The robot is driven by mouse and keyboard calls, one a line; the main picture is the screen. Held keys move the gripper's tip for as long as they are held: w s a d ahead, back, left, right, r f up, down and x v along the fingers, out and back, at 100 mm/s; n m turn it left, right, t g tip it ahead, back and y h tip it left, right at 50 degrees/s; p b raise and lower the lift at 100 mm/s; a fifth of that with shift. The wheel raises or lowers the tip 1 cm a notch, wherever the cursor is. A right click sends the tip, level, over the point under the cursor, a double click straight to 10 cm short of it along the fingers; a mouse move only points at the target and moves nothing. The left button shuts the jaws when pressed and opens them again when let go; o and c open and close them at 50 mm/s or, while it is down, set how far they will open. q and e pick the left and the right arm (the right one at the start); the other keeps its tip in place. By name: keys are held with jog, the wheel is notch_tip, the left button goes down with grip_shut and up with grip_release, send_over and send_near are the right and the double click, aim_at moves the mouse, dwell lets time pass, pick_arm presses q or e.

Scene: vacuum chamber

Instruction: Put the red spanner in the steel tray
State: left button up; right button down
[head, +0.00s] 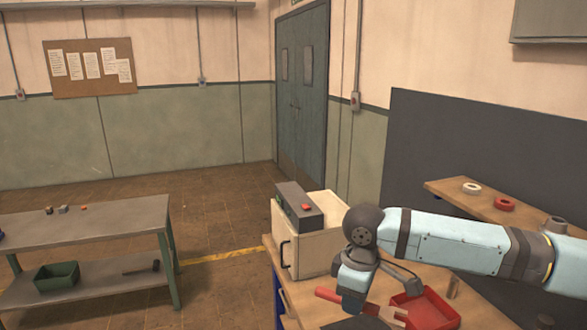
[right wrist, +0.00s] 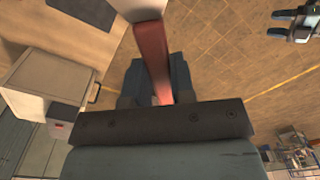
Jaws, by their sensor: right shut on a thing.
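My right gripper (head: 352,302) is shut on the red spanner (head: 328,295), above the front part of the wooden bench. The spanner's red shaft sticks out to the left of the fingers, and a pale forked end shows to their right. In the right wrist view the red shaft (right wrist: 152,55) runs up from between the fingers (right wrist: 157,90) to a pale end at the top edge. What looks like my left gripper (right wrist: 279,22) is at the top right of that view, its fingers apart and empty. I see no steel tray in either view.
A red tray (head: 432,312) stands on the bench, right of the right gripper. A pale box (head: 308,250) with a grey control unit (head: 298,204) stands behind. A shelf (head: 500,215) holds rings. A metal table (head: 85,228) with a green bin (head: 57,278) stands left.

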jog(key=s+d+f+m, duration=0.1)
jog(key=s+d+m, duration=0.1)
jog(key=d+m, duration=0.4)
jog(key=s+d+f+m, duration=0.1)
jog(key=s+d+m, duration=0.1)
jog(key=d+m, duration=0.4)
jog(key=shift+d+f+m, duration=0.3)
